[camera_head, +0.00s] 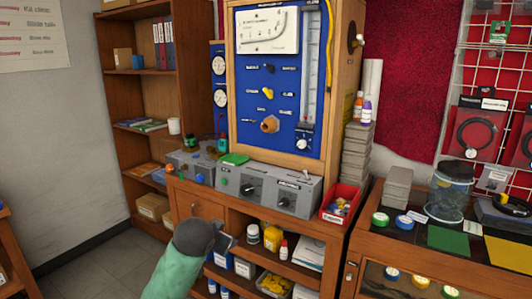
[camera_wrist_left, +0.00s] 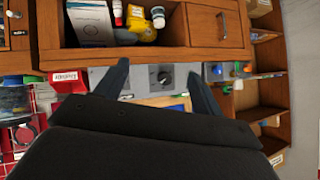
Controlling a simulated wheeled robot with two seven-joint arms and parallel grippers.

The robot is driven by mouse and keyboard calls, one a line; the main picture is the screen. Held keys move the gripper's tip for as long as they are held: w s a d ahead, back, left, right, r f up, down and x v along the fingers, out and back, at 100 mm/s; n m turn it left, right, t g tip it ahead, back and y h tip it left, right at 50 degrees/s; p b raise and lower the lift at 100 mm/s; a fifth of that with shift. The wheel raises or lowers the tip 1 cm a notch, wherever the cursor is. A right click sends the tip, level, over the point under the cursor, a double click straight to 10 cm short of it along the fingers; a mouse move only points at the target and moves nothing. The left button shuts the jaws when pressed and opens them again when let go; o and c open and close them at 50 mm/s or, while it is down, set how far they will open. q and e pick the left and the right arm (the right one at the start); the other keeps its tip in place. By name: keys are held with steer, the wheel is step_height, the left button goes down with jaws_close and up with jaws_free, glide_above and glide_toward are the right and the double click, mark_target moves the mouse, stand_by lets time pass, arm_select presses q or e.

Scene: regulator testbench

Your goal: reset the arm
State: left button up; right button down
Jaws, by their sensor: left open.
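My left arm comes in from the bottom of the head view, in a green sleeve. My left gripper (camera_head: 226,242) is in front of the open shelf below the testbench. In the left wrist view its two dark fingers (camera_wrist_left: 158,82) stand wide apart with nothing between them. The blue regulator panel (camera_head: 283,110) stands upright above, with gauges, a yellow knob and a brass-coloured fitting. Grey control boxes with black knobs (camera_head: 270,190) sit on the bench top. My right gripper is in neither view.
Bottles and boxes fill the shelf, including a yellow container (camera_head: 272,238). A red bin (camera_head: 341,203) stands at the bench's right end. A wooden side table (camera_head: 385,250) with jars is on the right. A bookcase (camera_head: 112,90) stands on the left, with bare floor before it.

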arm_select(q)
steer(key=s+f+n+g+p, duration=0.1)
steer(key=s+f+g, duration=0.1)
steer(key=s+f, duration=0.7)
steer(key=s+f+n+g+p, duration=0.1)
steer(key=s+f+g, duration=0.2)
steer(key=s+f, duration=0.7)
steer(key=s+f+n+g+p, duration=0.1)
steer(key=s+f, duration=0.8)
steer(key=s, duration=1.5)
steer(key=shift+s+a+f+n+g+p, duration=0.2)
steer(key=shift+s+a+n+g+p, duration=0.3)
steer(key=shift+g, duration=0.6)
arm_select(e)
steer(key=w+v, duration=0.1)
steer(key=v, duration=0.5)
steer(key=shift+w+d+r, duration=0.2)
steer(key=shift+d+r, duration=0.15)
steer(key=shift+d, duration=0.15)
arm_select(q)
steer(key=shift+w+d, duration=0.1)
steer(key=shift+w, duration=0.05)
